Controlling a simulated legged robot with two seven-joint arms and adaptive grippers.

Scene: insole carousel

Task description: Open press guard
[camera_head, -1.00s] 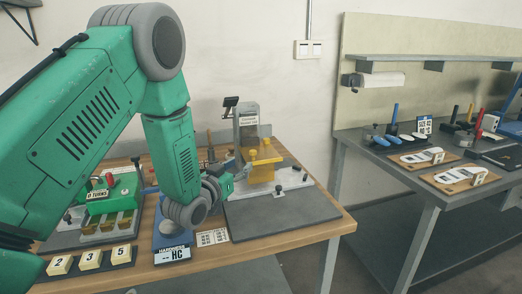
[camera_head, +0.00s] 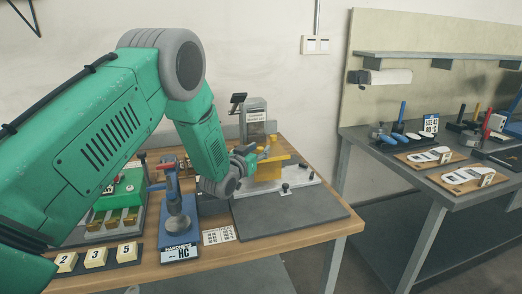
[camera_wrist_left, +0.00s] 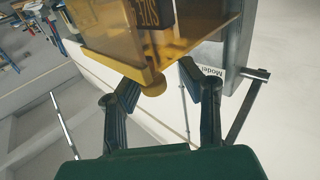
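The press (camera_head: 254,122) is a grey upright column with a label, standing on a dark base plate at the back right of the near table. Its guard (camera_head: 268,172) is yellow. In the left wrist view the guard (camera_wrist_left: 125,48) looks like a translucent amber box with a round yellow knob (camera_wrist_left: 154,86) at its lower corner. My left gripper (camera_head: 262,153) is at the guard, partly covering it. In the wrist view its fingers (camera_wrist_left: 159,75) are apart, one on each side of the knob; contact cannot be told. My right gripper is not in view.
A blue hardness tester (camera_head: 178,228) stands left of the press, close to my left forearm. A green counter device (camera_head: 122,193) and number tiles (camera_head: 96,258) are at the left. A grey side table (camera_head: 400,180) with several insoles is at the right.

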